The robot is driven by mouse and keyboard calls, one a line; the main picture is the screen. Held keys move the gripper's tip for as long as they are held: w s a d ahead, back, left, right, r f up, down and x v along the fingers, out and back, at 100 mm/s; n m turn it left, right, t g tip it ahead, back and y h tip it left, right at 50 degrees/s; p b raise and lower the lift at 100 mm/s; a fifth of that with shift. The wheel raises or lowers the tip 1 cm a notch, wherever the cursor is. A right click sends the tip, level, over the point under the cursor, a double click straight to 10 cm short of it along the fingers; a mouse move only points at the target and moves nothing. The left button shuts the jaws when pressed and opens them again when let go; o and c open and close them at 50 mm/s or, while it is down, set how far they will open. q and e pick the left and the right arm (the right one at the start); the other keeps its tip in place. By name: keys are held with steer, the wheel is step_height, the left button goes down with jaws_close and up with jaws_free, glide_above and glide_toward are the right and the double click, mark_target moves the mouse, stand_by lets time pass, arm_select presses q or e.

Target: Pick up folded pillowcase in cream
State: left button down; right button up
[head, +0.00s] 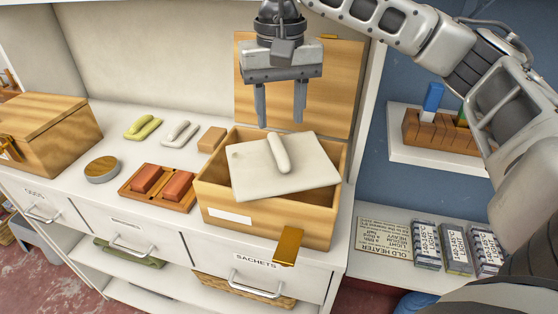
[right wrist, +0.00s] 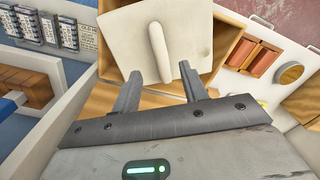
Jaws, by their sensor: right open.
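The cream folded pillowcase (head: 305,182) is a flat square with a raised rounded ridge (head: 278,153) across its middle. It lies tilted across the open top of a wooden box (head: 225,200), with a corner over the front rim. My right gripper (head: 280,118) is open and empty above it, fingers pointing down. In the right wrist view the pillowcase (right wrist: 125,45) is beyond the open fingertips (right wrist: 160,80), with the ridge lined up between them and not touched. My left gripper is out of view.
The box's raised lid (head: 340,75) stands behind my gripper. Left are a tray with two reddish bars (head: 150,180), a round tin (head: 102,169), green (head: 142,127) and pale (head: 180,133) folded pieces, and a closed wooden box (head: 45,130). Small packets (head: 455,248) lie right.

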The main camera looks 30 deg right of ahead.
mark_target(280, 148)
steer(key=shift+s+f, duration=0.2)
steer(key=shift+f, duration=0.3)
step_height(280, 148, down, 5)
steer(key=shift+a+f+p, duration=0.1)
steer(key=shift+p, duration=0.55)
jaws_close()
